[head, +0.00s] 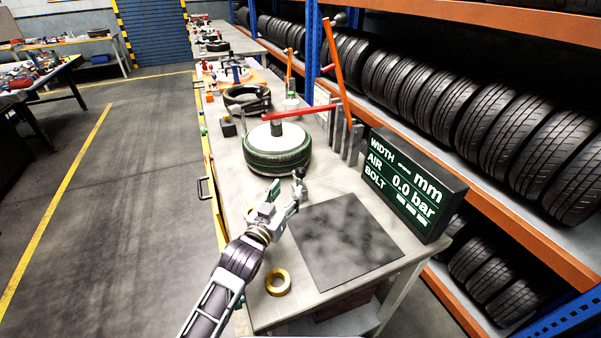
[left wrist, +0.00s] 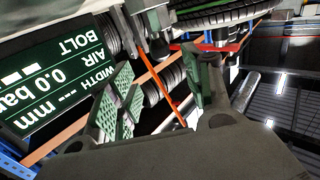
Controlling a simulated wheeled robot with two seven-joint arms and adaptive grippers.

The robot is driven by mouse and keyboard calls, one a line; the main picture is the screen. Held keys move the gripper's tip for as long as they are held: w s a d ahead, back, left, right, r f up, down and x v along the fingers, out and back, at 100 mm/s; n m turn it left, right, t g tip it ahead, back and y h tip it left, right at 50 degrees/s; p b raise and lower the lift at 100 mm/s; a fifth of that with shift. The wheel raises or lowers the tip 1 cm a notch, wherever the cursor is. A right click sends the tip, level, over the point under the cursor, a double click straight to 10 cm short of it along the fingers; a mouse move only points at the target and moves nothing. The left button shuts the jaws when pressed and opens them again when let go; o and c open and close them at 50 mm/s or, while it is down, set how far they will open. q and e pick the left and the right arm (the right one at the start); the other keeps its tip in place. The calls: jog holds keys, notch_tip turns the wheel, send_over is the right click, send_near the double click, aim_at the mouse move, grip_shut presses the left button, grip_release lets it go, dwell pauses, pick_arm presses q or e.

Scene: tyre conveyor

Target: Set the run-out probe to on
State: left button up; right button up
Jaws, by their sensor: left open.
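No part is labelled as the run-out probe, and I cannot tell which one it is. A tyre (head: 262,160) with a white top and green band lies flat on the bench. A red bar (head: 305,112) reaches over it above a dark post; red also shows in the left wrist view (left wrist: 232,48). An orange lever (head: 337,70) stands tilted behind. My left gripper (head: 284,192) is open and empty, above the bench just in front of the tyre. Its green-padded fingers are apart in the left wrist view (left wrist: 160,90). My right gripper is out of view.
A display box (head: 415,185) reading width, air 0.0 bar and bolt stands at the right edge. A dark mat (head: 345,240) and brass ring (head: 278,282) lie at the front. Grey upright plates (head: 346,140) stand right of the tyre. Tyre racks line the right.

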aim_at(299, 175)
pick_arm(q)
jog(key=shift+x, duration=5.3)
grip_shut()
